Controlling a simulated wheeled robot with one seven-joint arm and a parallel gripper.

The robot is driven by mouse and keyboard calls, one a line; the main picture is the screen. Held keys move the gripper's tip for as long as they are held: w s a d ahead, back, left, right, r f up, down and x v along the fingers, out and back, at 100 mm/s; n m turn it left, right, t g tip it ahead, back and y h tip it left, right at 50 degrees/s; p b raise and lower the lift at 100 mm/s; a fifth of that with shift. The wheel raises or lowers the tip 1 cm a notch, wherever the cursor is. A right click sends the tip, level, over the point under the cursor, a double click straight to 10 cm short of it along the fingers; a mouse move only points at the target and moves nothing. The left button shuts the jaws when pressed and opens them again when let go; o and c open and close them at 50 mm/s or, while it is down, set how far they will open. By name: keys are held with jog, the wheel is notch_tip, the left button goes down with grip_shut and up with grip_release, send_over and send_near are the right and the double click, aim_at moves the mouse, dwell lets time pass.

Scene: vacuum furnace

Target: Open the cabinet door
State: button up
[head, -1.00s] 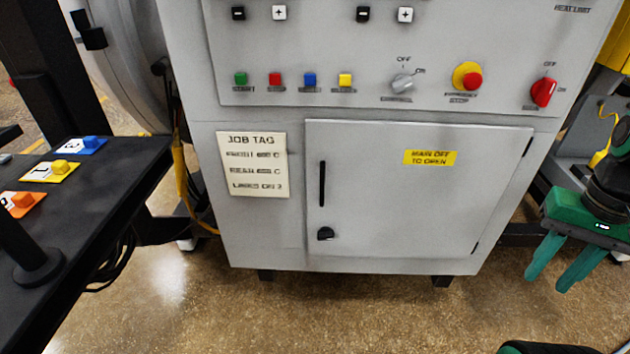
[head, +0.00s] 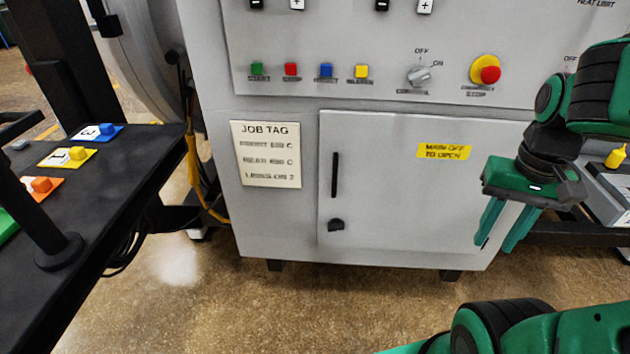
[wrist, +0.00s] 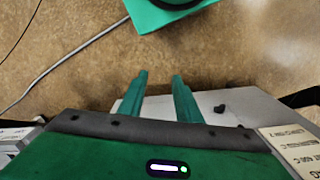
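The grey cabinet door (head: 390,195) is shut in the lower front of the furnace cabinet. It has a black vertical bar handle (head: 335,175) near its left edge and a black latch knob (head: 336,225) below that. A yellow label (head: 444,152) on it reads "MAIN OFF TO OPEN". My gripper (head: 498,245) is in front of the door's right edge, fingers apart, pointing down and empty. In the wrist view its two green fingers (wrist: 160,80) are apart, and the dark knob (wrist: 219,108) shows beyond them to the right.
A job tag (head: 266,154) is left of the door. Above are coloured buttons (head: 291,69), a grey switch (head: 419,75) and a red emergency stop (head: 489,75). A black table (head: 120,170) with coloured number blocks stands at left. Floor before the cabinet is clear.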

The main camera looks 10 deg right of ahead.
jog(key=shift+a, duration=0.25)
jog(key=n+t, duration=0.5)
send_near(336, 173)
jog(key=f, duration=0.1)
jog(key=shift+h, duration=0.3)
jog(key=x, duration=1.1)
jog(key=shift+w+a, duration=0.2)
jog(key=shift+a, duration=0.05)
